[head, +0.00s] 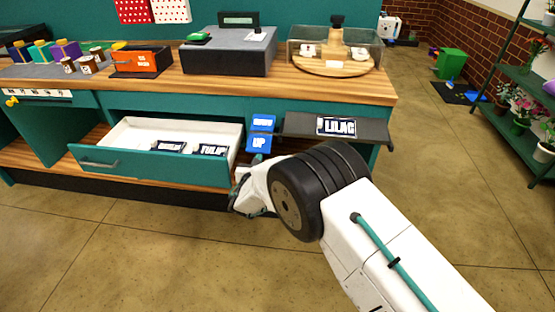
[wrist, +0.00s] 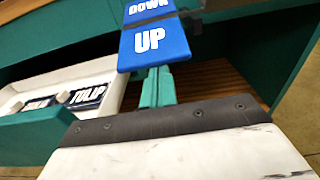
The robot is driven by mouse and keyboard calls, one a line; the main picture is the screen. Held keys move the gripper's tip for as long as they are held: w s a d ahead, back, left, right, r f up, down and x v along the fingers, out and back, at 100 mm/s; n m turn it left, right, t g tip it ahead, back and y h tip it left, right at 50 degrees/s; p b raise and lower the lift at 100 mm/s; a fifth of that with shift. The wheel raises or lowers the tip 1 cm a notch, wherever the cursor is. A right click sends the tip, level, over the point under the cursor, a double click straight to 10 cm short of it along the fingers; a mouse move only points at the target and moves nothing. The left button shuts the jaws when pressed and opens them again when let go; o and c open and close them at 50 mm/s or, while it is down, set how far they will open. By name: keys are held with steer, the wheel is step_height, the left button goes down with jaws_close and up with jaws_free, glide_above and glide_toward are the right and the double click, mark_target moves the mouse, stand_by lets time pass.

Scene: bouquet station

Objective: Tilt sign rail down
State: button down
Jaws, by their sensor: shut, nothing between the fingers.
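The dark sign rail (head: 376,130) sticks out from the right part of the counter front and carries a LILAC sign (head: 337,126). Left of it is a blue switch plate with a DOWN part (head: 263,121) above an UP part (head: 259,142). In the wrist view the UP part (wrist: 153,45) faces me, and the DOWN part (wrist: 150,9) is cut by the top edge. My gripper (wrist: 157,88) is shut and empty, its green fingers just below the UP part. I cannot tell whether they touch it. My arm hides most of the gripper in the head view.
An open drawer (head: 112,163) left of the switch holds dark name signs, one reading TULIP (head: 211,150). The countertop (head: 190,86) carries a grey box (head: 228,55), an orange box (head: 141,60) and a round wooden stand (head: 332,67). Floor (head: 450,190) to the right is clear.

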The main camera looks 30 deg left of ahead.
steer(key=shift+s+d+r+g+h, duration=0.1)
steer(key=shift+s+r+g+h, duration=0.1)
steer(key=shift+r+g, duration=0.35)
steer(key=shift+s+d+r+g+h, duration=0.1)
steer(key=shift+r+g+h, duration=0.1)
steer(key=shift+r+g, duration=0.35)
steer(key=shift+r, duration=0.5)
steer(key=shift+a+r, duration=0.1)
steer(key=shift+r, duration=0.1)
